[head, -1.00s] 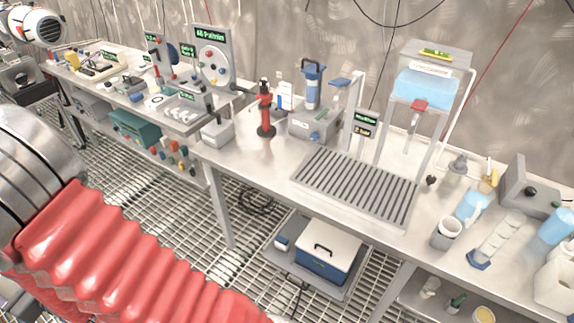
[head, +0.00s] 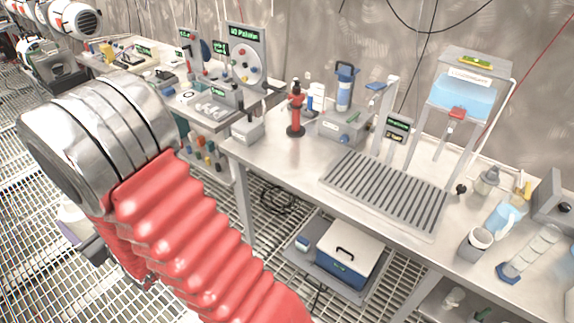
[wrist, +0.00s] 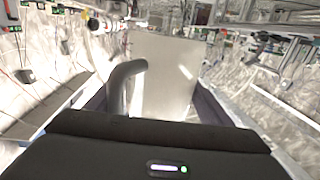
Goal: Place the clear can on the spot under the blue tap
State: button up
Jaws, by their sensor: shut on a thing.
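In the wrist view my gripper (wrist: 152,97) is shut on the clear can (wrist: 172,75), a pale see-through box shape with a curved grey handle or spout (wrist: 122,85) on its left side. The dark fingers lie along both its sides. In the head view my arm covers the lower left, and my gripper is mostly hidden behind it. A blue tap-like lever (head: 376,86) tops a white post on the bench. A red tap (head: 457,114) hangs under a tank of blue liquid. I cannot make out a marked spot under the blue lever.
The bench holds a slatted drain grate (head: 385,190), a grey box (head: 345,126), a red stand (head: 296,110), a small sign (head: 397,128) and a grey cup (head: 475,243). A cooler (head: 348,250) sits below. The grate is clear on top.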

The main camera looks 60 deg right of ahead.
jog(key=s+d+f+m+g+h, duration=0.1)
jog(key=s+d+m+g+h, duration=0.5)
jog(key=d, duration=1.1)
jog(key=s+d+f+m+g+h, duration=0.1)
jog(key=s+d+m+h, duration=0.6)
jog(key=d, duration=0.9)
jog(key=s+d+m+g+h, duration=0.1)
jog(key=s+d+g, duration=0.3)
jog(key=s, duration=0.6)
jog(key=s+d+f+m+g+h, duration=0.1)
jog(key=s+d+m+g, duration=0.3)
jog(key=s, duration=0.6)
jog(key=s+d+f+m+g+h, duration=0.1)
jog(key=s+d+g, duration=0.4)
jog(key=s, duration=0.6)
jog(key=shift+d+m+g+h, duration=0.25)
jog(key=shift+m+g+h, duration=0.45)
jog(key=shift+g+h, duration=0.15)
jog(key=shift+d, duration=0.1)
jog(key=x, duration=1.6)
jog(key=shift+d, duration=0.25)
